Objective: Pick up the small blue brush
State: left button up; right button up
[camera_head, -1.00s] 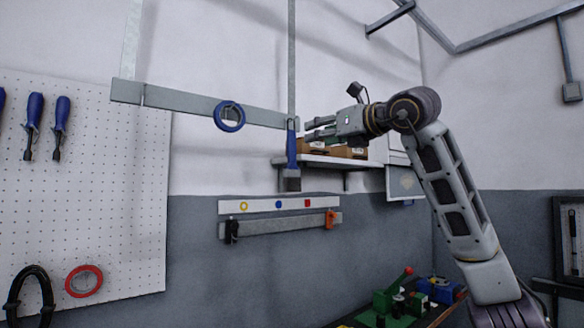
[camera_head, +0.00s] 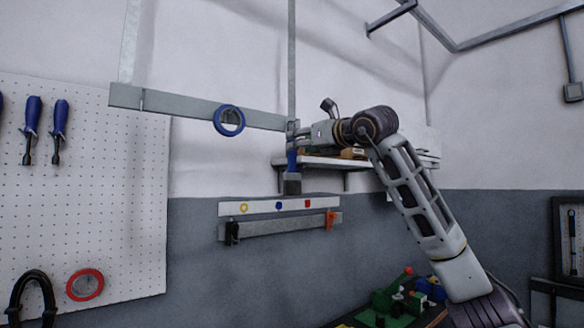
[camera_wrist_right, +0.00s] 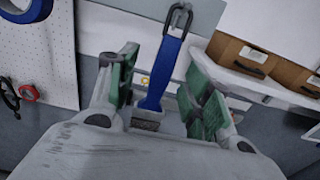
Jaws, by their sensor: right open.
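The small blue brush (camera_head: 292,172) hangs bristles down from the grey rail (camera_head: 200,106), near its right end. In the right wrist view the brush (camera_wrist_right: 165,70) hangs by its top loop on a dark hook, with its bristle end between my two green-padded fingers. My right gripper (camera_head: 297,133) is at the upper part of the brush in the head view and hides the top of its handle. In the wrist view the right gripper (camera_wrist_right: 158,95) is open, with a gap on each side of the brush. My left gripper is not in view.
A blue tape roll (camera_head: 229,120) hangs on the same rail. A shelf (camera_head: 325,162) with brown boxes (camera_wrist_right: 262,65) is close to the right. Below is a white strip (camera_head: 262,206) with coloured marks, with a black clip and an orange clip under it.

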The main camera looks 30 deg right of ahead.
aim_at(292, 158)
jog(key=shift+w, duration=0.3)
jog(key=shift+w+f+p, duration=0.1)
jog(key=shift+w+p, duration=1.1)
jog(key=shift+w, duration=1.45)
jog(key=shift+d, duration=0.1)
grip_shut()
